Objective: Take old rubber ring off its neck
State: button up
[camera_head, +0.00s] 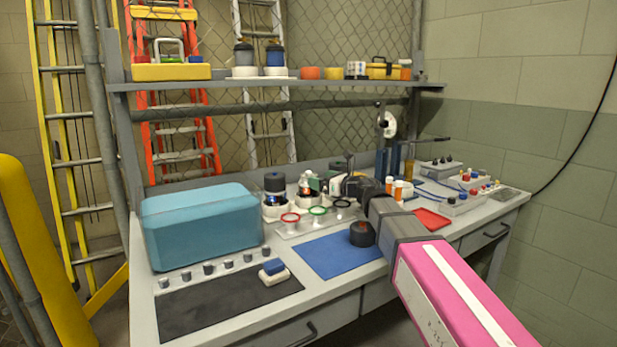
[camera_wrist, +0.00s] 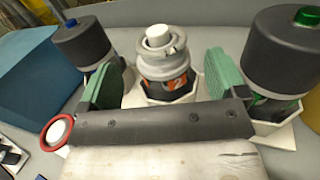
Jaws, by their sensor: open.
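In the wrist view an uncapped thruster (camera_wrist: 165,78) stands in a white holder, with a white round top on its neck. A light grey, uneven ring (camera_wrist: 178,48) sits around that neck, just below the white top. My gripper (camera_wrist: 155,88) is open, its green pads to the left and right of the thruster. The ring is beyond the jaws and apart from both pads. In the head view my gripper (camera_head: 322,184) is over the holders at the back of the bench, and my arm hides part of that area.
Dark-capped thrusters stand close by on the left (camera_wrist: 82,40) and right (camera_wrist: 285,50). A red ring (camera_head: 290,217), a green ring (camera_head: 318,211) and a black ring (camera_head: 343,203) are on a rack in front. The blue mat (camera_head: 335,258) holds a dark round part (camera_head: 361,234).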

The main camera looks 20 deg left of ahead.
jog(key=x, duration=0.5)
jog(key=shift+w+r, duration=0.1)
jog(key=shift+r, duration=0.05)
jog(key=c, duration=1)
